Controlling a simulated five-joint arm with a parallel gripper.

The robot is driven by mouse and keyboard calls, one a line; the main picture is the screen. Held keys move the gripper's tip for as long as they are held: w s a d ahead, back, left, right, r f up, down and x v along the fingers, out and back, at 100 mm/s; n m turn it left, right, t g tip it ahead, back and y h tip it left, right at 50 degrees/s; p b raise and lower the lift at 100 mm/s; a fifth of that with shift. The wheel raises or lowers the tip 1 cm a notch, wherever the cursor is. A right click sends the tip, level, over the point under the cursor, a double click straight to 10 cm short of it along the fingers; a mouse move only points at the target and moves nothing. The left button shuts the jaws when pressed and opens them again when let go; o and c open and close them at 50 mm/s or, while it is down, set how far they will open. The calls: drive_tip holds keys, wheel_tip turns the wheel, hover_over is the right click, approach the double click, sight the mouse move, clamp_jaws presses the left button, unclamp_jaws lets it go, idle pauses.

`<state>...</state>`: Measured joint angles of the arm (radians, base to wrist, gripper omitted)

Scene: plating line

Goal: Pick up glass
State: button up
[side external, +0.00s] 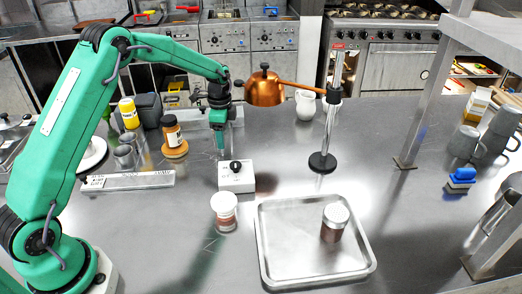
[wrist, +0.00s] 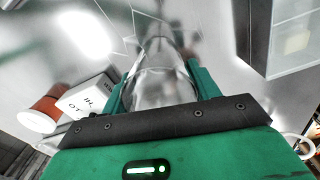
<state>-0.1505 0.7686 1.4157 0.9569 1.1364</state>
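A clear glass (wrist: 160,85) sits between the two green fingers of my gripper (wrist: 160,88) in the wrist view. The fingers lie along both sides of the glass with no clear gap, so my gripper looks shut on it. In the side view my gripper (side external: 220,145) points down just behind the white box with a black knob (side external: 236,178). The glass is hard to make out there. I cannot tell from that view whether its base touches the table.
A copper lamp (side external: 266,90) on a stand (side external: 323,162) is close on the right. An orange-based jar (side external: 174,142) is on the left. A lidded jar (side external: 225,212) stands in front, beside a metal tray (side external: 275,268) holding another jar (side external: 334,226).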

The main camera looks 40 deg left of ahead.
drive_tip(key=c, duration=0.4)
drive_tip(key=shift+r, duration=0.1)
drive_tip(key=shift+r, duration=0.45)
drive_tip(key=s+d+r, duration=0.1)
drive_tip(key=d+r, duration=0.2)
drive_tip(key=s+d+r, duration=0.2)
drive_tip(key=d+r, duration=0.1)
drive_tip(key=d, duration=0.1)
drive_tip(key=s+d+r, duration=0.1)
drive_tip(key=d+r, duration=0.2)
drive_tip(key=r, duration=0.1)
drive_tip(key=shift+s+d, duration=0.2)
drive_tip(key=shift+d, duration=0.2)
